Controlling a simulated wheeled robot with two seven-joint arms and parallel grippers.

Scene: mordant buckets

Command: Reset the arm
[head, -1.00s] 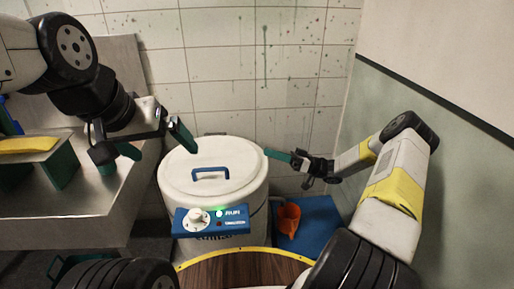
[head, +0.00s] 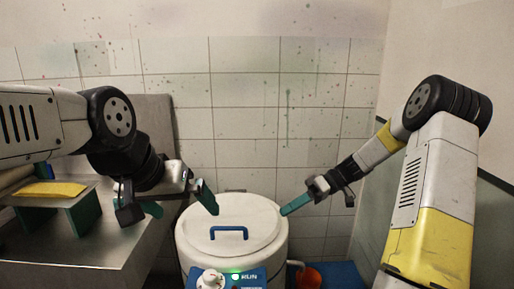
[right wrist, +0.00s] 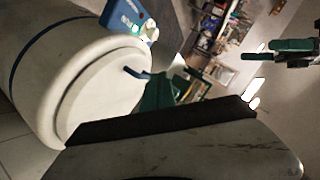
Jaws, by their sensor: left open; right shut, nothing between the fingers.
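My left gripper (head: 180,203) is open and empty in the head view, its two green fingers apart, left of and near the white vat's lid (head: 205,228). My right gripper (head: 286,210) is shut with nothing in it. Its green fingertips point left, at the lid's right edge in the picture; I cannot tell if they touch. My right arm (head: 430,190) reaches in from the right, its elbow high. In the right wrist view the vat (right wrist: 60,70) fills the left side.
The lid has a blue handle (head: 229,230). A blue control panel (head: 256,280) with a white knob (head: 211,279) and green light is on the vat's front. A steel counter (head: 90,250) with a yellow sponge-like piece (head: 52,189) is at left.

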